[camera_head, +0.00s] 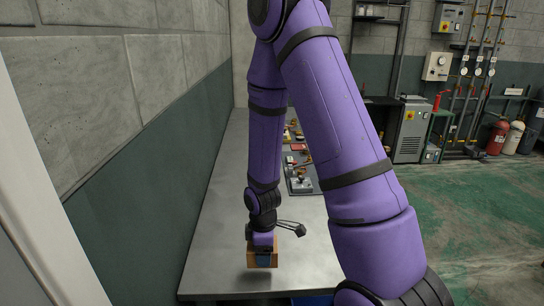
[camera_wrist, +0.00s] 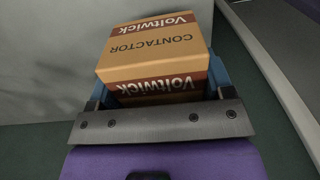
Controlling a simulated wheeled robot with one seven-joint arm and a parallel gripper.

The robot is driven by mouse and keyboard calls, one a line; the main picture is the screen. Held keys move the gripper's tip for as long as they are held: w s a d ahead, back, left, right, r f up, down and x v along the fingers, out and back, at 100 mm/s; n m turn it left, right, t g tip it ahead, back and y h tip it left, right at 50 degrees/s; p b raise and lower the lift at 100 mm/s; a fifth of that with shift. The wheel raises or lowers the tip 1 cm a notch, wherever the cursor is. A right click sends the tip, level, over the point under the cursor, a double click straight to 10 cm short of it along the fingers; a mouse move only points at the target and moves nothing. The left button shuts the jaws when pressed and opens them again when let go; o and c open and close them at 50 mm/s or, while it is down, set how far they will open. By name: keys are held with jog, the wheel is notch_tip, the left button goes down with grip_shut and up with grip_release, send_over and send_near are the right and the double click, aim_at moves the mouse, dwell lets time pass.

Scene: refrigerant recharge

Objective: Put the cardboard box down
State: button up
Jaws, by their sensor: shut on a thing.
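The cardboard box (camera_wrist: 155,50) is tan with dark red bands and reads "Voltwick" and "CONTACTOR". In the wrist view it sits between the two blue fingers of my gripper (camera_wrist: 155,92), which is shut on it. In the head view the box (camera_head: 249,255) shows at the end of my arm, over the near part of the grey workbench (camera_head: 225,225). A shadow lies on the bench just below it. I cannot tell for sure whether its underside touches the bench. My gripper (camera_head: 263,260) partly hides the box there.
The bench around the box is bare. Further along it a dark tray (camera_head: 301,184) and several small items stand, partly hidden by my arm. A wall (camera_head: 150,150) borders the bench on the left. A blue object (camera_head: 312,300) shows at the near edge.

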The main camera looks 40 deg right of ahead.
jog(key=shift+s, duration=0.35)
jog(key=w+a, duration=0.3)
jog(key=w, duration=0.1)
jog(key=w+a+f, duration=0.1)
jog(key=w+a, duration=0.6)
jog(key=w, duration=0.1)
jog(key=shift+a+f, duration=0.25)
jog(key=shift+f, duration=1.75)
jog(key=shift+f, duration=0.1)
jog(key=o, duration=1.2)
notch_tip(320, 180, up, 12)
jog(key=shift+r, duration=0.2)
